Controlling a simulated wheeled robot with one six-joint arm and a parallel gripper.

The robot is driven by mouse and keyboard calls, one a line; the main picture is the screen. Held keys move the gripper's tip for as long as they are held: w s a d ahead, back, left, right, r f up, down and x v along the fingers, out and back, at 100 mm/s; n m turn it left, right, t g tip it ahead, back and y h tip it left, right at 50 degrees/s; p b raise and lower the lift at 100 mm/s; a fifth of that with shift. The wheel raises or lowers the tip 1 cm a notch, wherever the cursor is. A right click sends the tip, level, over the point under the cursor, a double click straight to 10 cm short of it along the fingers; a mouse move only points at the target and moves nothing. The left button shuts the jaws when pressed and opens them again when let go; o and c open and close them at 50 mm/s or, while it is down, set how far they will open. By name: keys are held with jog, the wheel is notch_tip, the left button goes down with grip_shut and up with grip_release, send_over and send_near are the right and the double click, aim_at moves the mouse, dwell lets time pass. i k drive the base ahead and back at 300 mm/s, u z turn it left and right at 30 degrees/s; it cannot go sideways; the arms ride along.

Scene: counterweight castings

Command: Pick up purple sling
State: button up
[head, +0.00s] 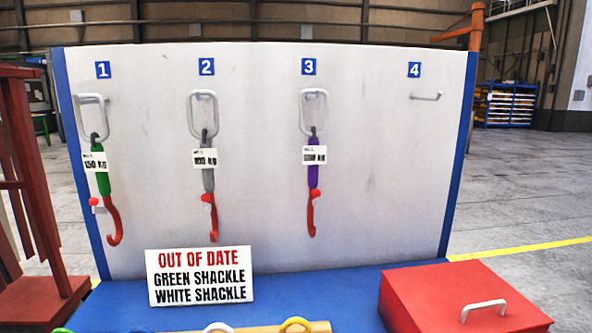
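The purple sling (313,176) hangs on the white board under number 3. A pale metal ring (314,113) at its top hangs at the board, with a tag (314,155) below it that seems to end in "KG". A red hook (311,215) forms its lower end. My gripper is not in view.
A green sling (103,183) hangs under 1 and a grey sling (208,180) under 2. Peg 4 (426,96) is bare. A sign (200,276) reads "OUT OF DATE GREEN SHACKLE WHITE SHACKLE". A red box (440,295) stands front right on the blue base (350,285).

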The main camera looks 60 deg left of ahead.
aim_at(313, 154)
jog(key=u, duration=0.9)
jog(key=i, duration=1.05)
jog(key=u, duration=0.9)
